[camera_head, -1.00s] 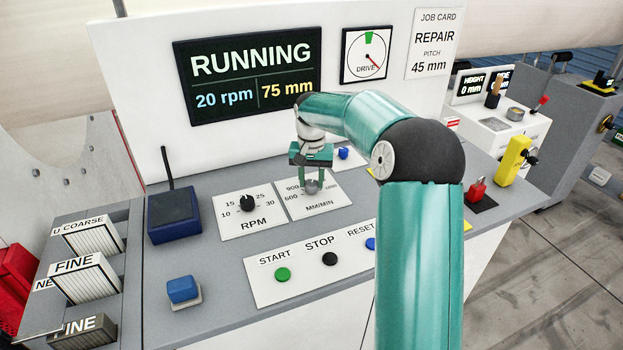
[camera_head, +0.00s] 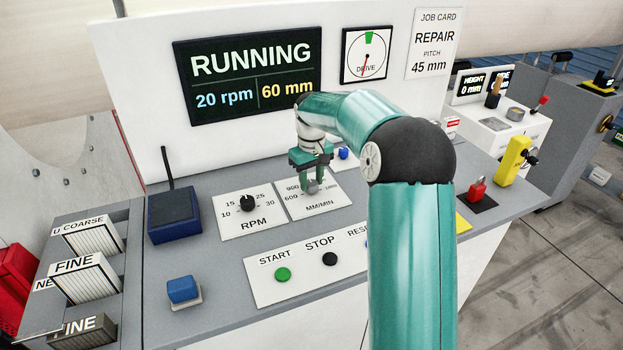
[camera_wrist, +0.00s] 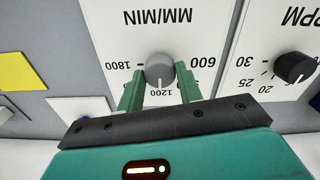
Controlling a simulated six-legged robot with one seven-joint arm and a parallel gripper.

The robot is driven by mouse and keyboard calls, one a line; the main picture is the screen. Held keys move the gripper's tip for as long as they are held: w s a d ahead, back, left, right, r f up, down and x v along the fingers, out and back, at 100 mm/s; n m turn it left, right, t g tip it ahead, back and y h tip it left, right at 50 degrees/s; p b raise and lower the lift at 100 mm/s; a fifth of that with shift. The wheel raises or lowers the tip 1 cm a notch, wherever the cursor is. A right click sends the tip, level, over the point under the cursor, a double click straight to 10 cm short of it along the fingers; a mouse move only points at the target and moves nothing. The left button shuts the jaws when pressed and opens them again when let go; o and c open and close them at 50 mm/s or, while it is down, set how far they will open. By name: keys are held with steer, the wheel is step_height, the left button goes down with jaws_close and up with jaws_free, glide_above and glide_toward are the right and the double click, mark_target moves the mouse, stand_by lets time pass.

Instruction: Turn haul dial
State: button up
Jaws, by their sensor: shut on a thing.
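The haul dial is a grey knob (camera_head: 312,187) on a white plate marked MM/MIN (camera_head: 322,205). In the wrist view the knob (camera_wrist: 159,70) sits between the two green fingers, and its pointer is near 1200. My gripper (camera_head: 311,183) is shut on the knob from above, one finger on each side. It also shows in the wrist view (camera_wrist: 159,90). The display (camera_head: 248,75) reads RUNNING, 20 rpm and 60 mm. The job card (camera_head: 433,45) reads REPAIR, pitch 45 mm. The drive gauge (camera_head: 367,55) has its red needle pointing down, away from the green mark at top.
The black RPM dial (camera_head: 247,203) is just left of the haul dial. The START (camera_head: 283,274) and STOP (camera_head: 330,259) buttons are in front. A dark blue radio (camera_head: 174,215) stands at left. A blue button (camera_head: 343,153) lies behind my gripper.

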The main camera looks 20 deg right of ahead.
mark_target(312, 183)
stand_by(0.3)
steer(key=o, duration=1)
steer(key=shift+r, duration=0.15)
step_height(312, 183, up, 14)
steer(key=shift+f, duration=0.2)
